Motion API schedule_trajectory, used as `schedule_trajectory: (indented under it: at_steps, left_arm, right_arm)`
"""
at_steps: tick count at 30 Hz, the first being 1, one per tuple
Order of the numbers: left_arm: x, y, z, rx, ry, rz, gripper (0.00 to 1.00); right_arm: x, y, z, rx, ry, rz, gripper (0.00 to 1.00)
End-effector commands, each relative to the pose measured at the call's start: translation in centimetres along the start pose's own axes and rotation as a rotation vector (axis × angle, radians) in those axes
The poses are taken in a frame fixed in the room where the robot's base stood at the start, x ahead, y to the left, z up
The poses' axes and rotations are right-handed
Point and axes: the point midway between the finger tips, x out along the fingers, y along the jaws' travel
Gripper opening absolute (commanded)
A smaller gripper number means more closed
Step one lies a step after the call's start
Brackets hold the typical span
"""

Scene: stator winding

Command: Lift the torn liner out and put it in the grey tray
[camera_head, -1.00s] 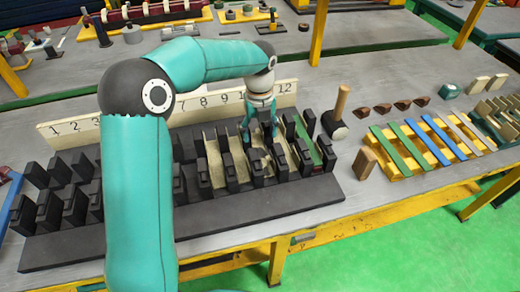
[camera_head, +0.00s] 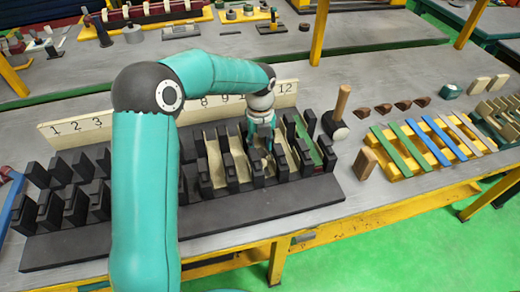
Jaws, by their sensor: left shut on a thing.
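The black slotted stator block (camera_head: 250,207) lies on the bench with pale cream liners (camera_head: 213,158) in several slots and a green strip (camera_head: 304,131) at its right end. My left gripper (camera_head: 258,149) points down into the right half of the block, below the high numbers of the number strip. It is shut on a pale liner, mostly hidden by the fingers and the black teeth. I cannot make out the tear. I cannot pick out the grey tray. My right gripper is not in view.
A mallet (camera_head: 335,125) stands just right of the block. A yellow rack (camera_head: 425,150) with coloured strips and a wooden block (camera_head: 365,164) lie farther right. The number strip (camera_head: 75,125) stands behind the block. Brown wedges (camera_head: 383,108) lie at the back right.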

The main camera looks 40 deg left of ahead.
Motion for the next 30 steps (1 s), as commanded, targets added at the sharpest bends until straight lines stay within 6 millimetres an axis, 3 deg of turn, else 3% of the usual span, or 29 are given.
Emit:
schedule_trajectory:
  at_steps: [10,17,23,30]
  left_arm:
    - [-0.3,-0.1,0.0,0.001,-0.001,-0.001,0.18]
    - [-2.1,-0.1,0.1,0.001,-0.003,-0.003,0.18]
    - [-5.3,-0.2,0.1,0.001,-0.005,-0.004,0.18]
    - [-10.6,-0.2,0.0,0.002,-0.004,-0.004,0.18]
  right_arm:
    - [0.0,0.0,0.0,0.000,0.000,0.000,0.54]
    - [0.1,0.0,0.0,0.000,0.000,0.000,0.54]
    - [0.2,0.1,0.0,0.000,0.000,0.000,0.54]
    - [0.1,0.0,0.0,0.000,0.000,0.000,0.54]
